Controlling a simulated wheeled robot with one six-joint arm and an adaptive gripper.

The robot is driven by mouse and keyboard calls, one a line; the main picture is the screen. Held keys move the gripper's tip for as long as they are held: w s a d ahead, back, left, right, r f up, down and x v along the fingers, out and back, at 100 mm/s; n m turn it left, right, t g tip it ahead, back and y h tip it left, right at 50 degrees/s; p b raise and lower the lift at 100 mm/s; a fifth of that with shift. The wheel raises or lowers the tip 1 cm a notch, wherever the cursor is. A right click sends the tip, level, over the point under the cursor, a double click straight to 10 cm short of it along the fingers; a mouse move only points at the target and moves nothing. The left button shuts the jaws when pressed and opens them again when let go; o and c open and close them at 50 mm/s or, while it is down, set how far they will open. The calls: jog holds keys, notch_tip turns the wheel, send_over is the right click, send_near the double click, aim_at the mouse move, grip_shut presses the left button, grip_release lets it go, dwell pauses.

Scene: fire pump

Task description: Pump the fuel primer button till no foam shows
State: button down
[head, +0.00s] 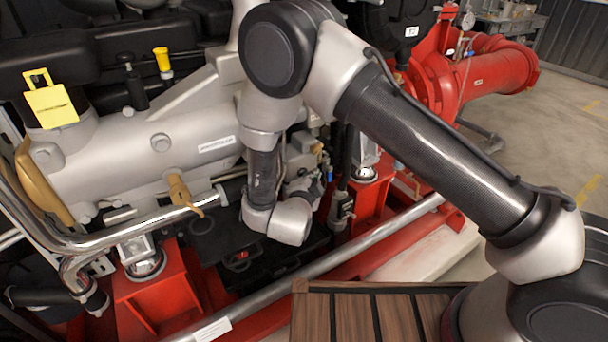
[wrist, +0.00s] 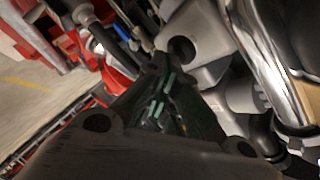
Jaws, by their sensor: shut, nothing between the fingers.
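My gripper (wrist: 166,78) shows in the wrist view, with its dark fingers and green strips drawn together and nothing between them. Just past the fingertips is a pale grey engine part (wrist: 206,66) with a dark round hole; I cannot tell whether the fingers touch it. In the head view my arm reaches down beside the grey engine (head: 135,150), and the gripper is hidden there. I cannot make out the fuel primer button or any foam in either view. A cluster of small fittings (head: 302,165) sits just right of my wrist in the head view.
A chrome pipe (head: 130,238) with a brass-coloured handle (head: 178,192) runs left of my arm. It likely shows as the shiny pipe (wrist: 262,45) in the wrist view. Red supports (head: 160,290) and a grey rail (head: 330,262) lie below. Open floor (head: 560,150) is at right.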

jog(key=shift+w+a, duration=0.4)
jog(key=shift+w, duration=0.15)
dwell(0.6)
jog(key=shift+s, duration=0.1)
jog(key=shift+s+d, duration=0.7)
jog(key=shift+s, duration=0.25)
jog(key=shift+s+d, duration=0.75)
jog(key=shift+s, duration=0.3)
jog(key=shift+s+d, duration=0.7)
jog(key=shift+s, duration=0.35)
dwell(0.7)
jog(key=shift+s+d, duration=0.6)
jog(key=shift+s, duration=0.25)
jog(key=shift+s+d, duration=0.55)
jog(key=shift+s, duration=0.25)
